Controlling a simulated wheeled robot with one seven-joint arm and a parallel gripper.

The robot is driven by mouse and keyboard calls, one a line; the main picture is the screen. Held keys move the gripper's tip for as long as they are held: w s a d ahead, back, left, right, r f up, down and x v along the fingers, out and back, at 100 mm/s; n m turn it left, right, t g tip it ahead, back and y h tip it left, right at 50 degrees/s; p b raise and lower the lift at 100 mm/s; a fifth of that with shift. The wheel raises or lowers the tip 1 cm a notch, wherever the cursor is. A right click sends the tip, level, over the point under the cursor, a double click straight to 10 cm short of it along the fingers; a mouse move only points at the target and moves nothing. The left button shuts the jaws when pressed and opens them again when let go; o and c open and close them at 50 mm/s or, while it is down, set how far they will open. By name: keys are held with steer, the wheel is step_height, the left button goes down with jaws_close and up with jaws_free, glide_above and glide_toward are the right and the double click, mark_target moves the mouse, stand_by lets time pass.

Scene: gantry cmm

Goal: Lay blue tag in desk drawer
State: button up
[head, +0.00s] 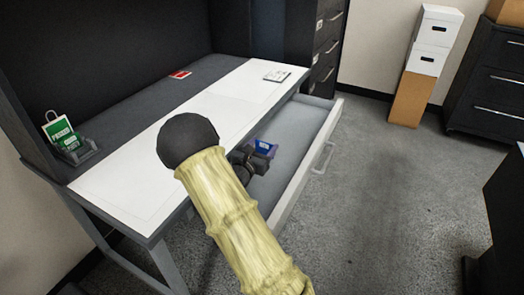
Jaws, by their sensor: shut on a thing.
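The blue tag (265,147) shows at the end of my gripper (259,154), over the open desk drawer. My gripper is shut on the tag; most of the jaws are dark and partly hidden behind my arm. The desk drawer (292,142) is pulled out from under the desk's right side, with a pale, bare floor and a handle on its front. I cannot tell whether the tag touches the drawer floor. My arm hides the drawer's near end.
The desk (140,182) has a white top. Green tags (63,137) stand in a holder at its left, a red tag (180,75) lies at the back, and a notepad (277,76) lies at the far end. Dark cabinets (495,90) stand right. The floor beside the drawer is clear.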

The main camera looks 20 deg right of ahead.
steer(key=shift+f, duration=0.4)
steer(key=shift+f, duration=0.35)
steer(key=shift+f+b, duration=0.3)
steer(key=shift+b, duration=0.1)
steer(key=o, duration=0.9)
steer(key=shift+o, duration=0.2)
steer(key=shift+r, duration=0.1)
